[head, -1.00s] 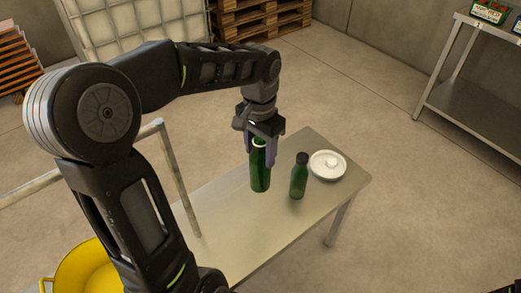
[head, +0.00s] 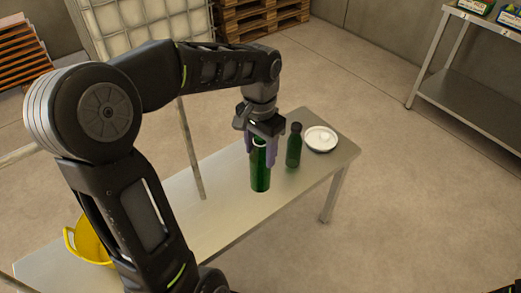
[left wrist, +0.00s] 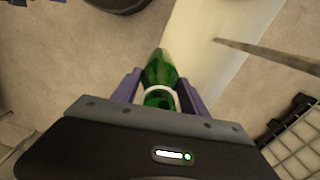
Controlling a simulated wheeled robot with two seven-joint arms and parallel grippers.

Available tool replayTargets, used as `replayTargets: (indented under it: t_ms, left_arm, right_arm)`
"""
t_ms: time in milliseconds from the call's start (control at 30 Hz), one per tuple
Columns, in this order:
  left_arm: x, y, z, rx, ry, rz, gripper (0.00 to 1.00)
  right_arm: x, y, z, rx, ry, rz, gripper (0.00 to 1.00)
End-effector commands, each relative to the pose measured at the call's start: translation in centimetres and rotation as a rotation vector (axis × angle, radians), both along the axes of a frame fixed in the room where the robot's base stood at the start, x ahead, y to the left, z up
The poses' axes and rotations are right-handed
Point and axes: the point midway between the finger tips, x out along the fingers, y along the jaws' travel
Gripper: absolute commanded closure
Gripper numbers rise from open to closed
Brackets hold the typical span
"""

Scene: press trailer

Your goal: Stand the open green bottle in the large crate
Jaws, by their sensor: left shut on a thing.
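The open green bottle (head: 260,178) is upright in my left gripper (head: 259,157), with a pale ring at its uncapped neck. The purple fingers are shut on either side of its upper part. In the left wrist view the bottle (left wrist: 160,70) lies between the fingers (left wrist: 160,92). A second green bottle (head: 293,148) with a dark cap stands on the table to the right. I cannot make out the large crate.
The metal table (head: 225,205) also holds a white round lid-like thing (head: 320,139) and a yellow bucket (head: 90,243). A thin upright pole (head: 191,150) rises by it. A metal shelf (head: 470,85) with boxes stands at upper right. The floor right of the table is clear.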

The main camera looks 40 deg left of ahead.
Motion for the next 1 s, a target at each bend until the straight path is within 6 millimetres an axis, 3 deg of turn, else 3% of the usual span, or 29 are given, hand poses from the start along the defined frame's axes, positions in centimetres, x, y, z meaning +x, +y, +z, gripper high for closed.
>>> replayTargets:
  t_ms: [267, 467, 733, 1000]
  left_arm:
    - [2.3, 1.1, -0.1, -0.001, -0.001, 0.172, 1.0]
    - [4.9, 0.9, -3.3, -0.001, 0.002, 0.271, 1.0]
    - [7.8, -1.9, -10.4, -0.001, 0.004, 0.314, 1.0]
    - [8.3, -8.1, -20.7, -0.001, 0.007, 0.232, 1.0]
  right_arm:
    - [0.1, 0.0, 0.0, 0.0, -0.001, 0.001, 0.58]
    - [0.0, 0.0, -0.6, 0.0, -0.002, -0.001, 0.58]
    - [0.1, 0.0, -2.1, 0.0, -0.003, -0.001, 0.58]
    - [0.1, 0.0, -4.2, -0.001, -0.004, -0.001, 0.58]
